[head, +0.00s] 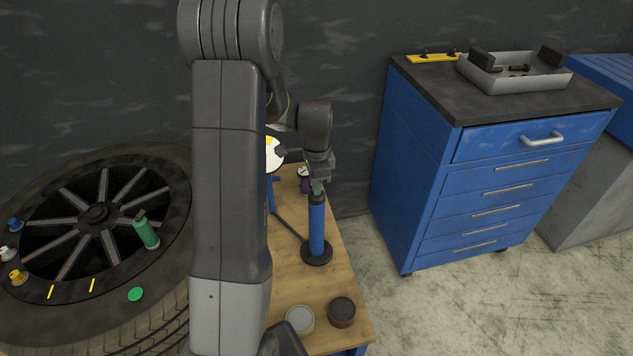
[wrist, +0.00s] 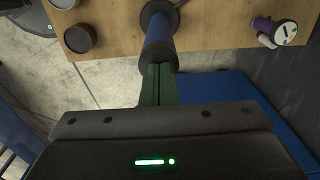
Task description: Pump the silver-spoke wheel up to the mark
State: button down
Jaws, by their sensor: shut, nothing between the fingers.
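The wheel (head: 97,212) with silver-grey spokes and a black tyre lies at the left in the head view, partly behind my arm. A green cylinder (head: 146,233) stands on it, near two yellow marks (head: 72,288) and a green disc (head: 135,294) on the tyre side. A blue upright pump (head: 316,225) with a black base stands on the wooden bench; its blue body also shows in the wrist view (wrist: 159,32). My gripper (head: 317,187) is shut and empty, its fingertips right at the pump's top. I cannot tell whether they touch. A white round dial (head: 274,151) is partly hidden by my arm.
Two round tins, one grey (head: 300,319) and one dark (head: 341,311), stand on the bench's (head: 290,275) near end. A small purple-and-white object (wrist: 275,32) stands at its far end. A blue drawer cabinet (head: 480,160) with a grey tray (head: 513,75) stands right, across open floor.

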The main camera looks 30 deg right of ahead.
jog(key=shift+s+a+f, duration=0.1)
jog(key=shift+f, duration=0.2)
jog(key=shift+r+p, duration=0.35)
notch_tip(320, 180, up, 14)
jog(key=p, duration=0.2)
jog(key=shift+f, duration=0.15)
dwell(0.8)
